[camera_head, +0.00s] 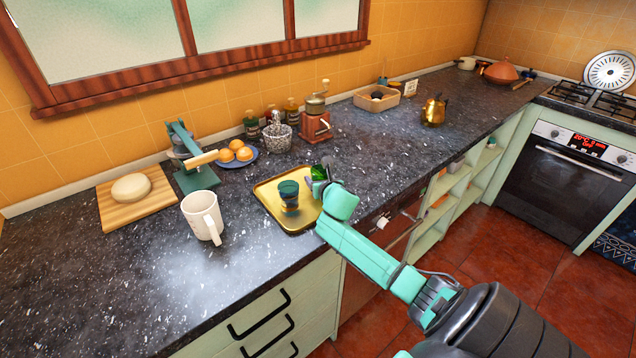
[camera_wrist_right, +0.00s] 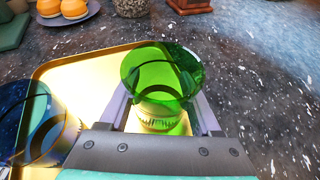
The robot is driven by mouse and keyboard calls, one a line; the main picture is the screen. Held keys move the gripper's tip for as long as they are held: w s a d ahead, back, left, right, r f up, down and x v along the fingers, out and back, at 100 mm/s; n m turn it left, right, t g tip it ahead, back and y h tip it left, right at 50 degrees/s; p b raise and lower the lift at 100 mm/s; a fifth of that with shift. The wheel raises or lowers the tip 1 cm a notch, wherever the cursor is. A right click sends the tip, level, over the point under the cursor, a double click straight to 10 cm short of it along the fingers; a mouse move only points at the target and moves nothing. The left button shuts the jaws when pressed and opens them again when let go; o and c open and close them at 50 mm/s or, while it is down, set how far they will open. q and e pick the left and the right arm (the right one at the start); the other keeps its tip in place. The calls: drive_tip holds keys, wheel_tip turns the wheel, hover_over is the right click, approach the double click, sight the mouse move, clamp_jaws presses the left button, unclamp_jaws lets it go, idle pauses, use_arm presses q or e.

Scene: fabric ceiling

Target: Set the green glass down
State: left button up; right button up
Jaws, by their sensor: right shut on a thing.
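The green glass (camera_wrist_right: 160,85) is between the fingers of my right gripper (camera_wrist_right: 162,118), which is shut on it. In the head view the green glass (camera_head: 318,172) shows at the right edge of the gold tray (camera_head: 268,203), partly hidden by my right gripper (camera_head: 322,185). The glass appears upright over the tray; I cannot tell whether its base touches it. A dark teal and blue glass (camera_head: 289,194) stands on the tray to the left; it also shows in the right wrist view (camera_wrist_right: 35,125). My left gripper is not in view.
A white mug (camera_head: 203,217) stands left of the tray. A board with dough (camera_head: 131,188) lies far left. The counter right of the grinder has free room.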

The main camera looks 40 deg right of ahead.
drive_tip(key=shift+f, duration=0.5)
drive_tip(key=o, duration=1.5)
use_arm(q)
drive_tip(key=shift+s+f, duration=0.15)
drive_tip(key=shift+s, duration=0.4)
use_arm(e)
drive_tip(key=shift+s+r, duration=0.1)
drive_tip(key=shift+r, duration=0.1)
drive_tip(key=v, duration=1.1)
drive_tip(key=shift+s+a+r+p, duration=0.15)
drive_tip(key=shift+s+a+p, duration=0.05)
drive_tip(key=shift+s+p, duration=0.15)
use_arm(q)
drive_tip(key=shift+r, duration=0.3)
